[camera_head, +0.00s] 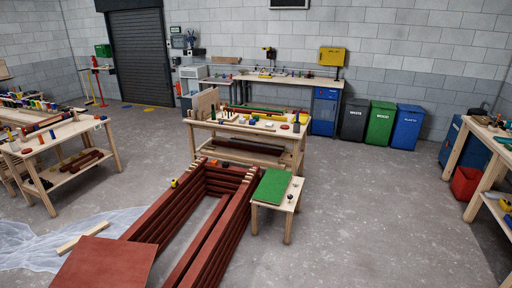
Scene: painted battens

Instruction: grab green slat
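A long thin green slat (262,111) appears to lie along the back of the middle workbench (232,126), among small tools and pieces; it is too small to make out fully. A wide flat green board (272,186) lies on a low wooden stool (291,198) in front of that bench. Neither of my grippers shows in the head view.
Dark red stacked battens (155,217) form a long frame on the floor, with a red-brown panel (105,263) at the front. A plastic sheet (30,248) spreads at left. Side benches stand left and right (487,150). Floor right of the stool is clear.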

